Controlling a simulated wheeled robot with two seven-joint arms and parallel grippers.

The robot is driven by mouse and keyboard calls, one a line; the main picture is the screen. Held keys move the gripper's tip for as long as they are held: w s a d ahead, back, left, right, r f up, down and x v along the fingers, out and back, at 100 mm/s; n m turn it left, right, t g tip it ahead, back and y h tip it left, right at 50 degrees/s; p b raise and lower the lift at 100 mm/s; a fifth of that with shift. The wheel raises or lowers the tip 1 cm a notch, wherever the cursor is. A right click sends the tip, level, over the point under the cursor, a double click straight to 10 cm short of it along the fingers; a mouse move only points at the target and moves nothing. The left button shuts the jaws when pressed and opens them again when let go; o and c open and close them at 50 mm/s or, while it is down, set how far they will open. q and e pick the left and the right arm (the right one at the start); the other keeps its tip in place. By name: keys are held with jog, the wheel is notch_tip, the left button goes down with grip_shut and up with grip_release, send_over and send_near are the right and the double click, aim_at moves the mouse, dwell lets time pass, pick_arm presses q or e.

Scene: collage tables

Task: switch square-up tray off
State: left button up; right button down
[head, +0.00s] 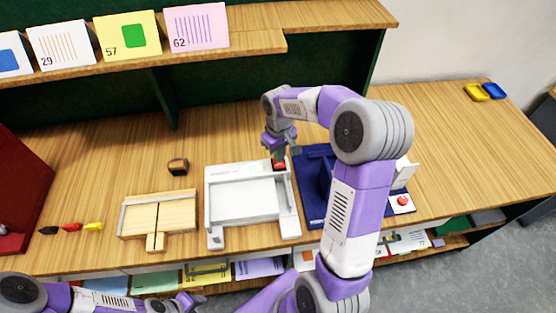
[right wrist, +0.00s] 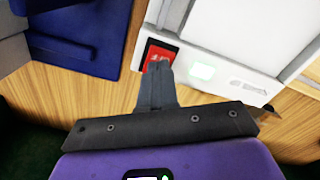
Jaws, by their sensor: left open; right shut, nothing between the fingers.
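The white square-up tray (head: 245,190) stands on the table in the middle of the head view. A red switch (head: 279,166) sits at its back right corner. The red switch also shows in the right wrist view (right wrist: 159,55), beside a lit pale green patch (right wrist: 202,72) on the white housing. My right gripper (head: 281,156) points down at the switch; its closed fingertips (right wrist: 158,68) are at the switch's edge and cover part of it. I cannot tell whether they touch it. My left gripper (head: 184,303) is open and empty at the bottom edge of the head view.
A blue device (head: 313,187) stands close to the tray's right. A red button (head: 403,200) is farther right. A shelf (head: 270,42) with cards runs along the back.

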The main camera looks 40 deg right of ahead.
jog(key=shift+f+b, duration=0.95)
jog(key=shift+f, duration=0.35)
dwell(0.9)
jog(key=shift+r+p, duration=0.75)
jog(key=shift+r, duration=0.1)
jog(key=shift+r+p, duration=2.15)
jog(key=shift+r, duration=0.55)
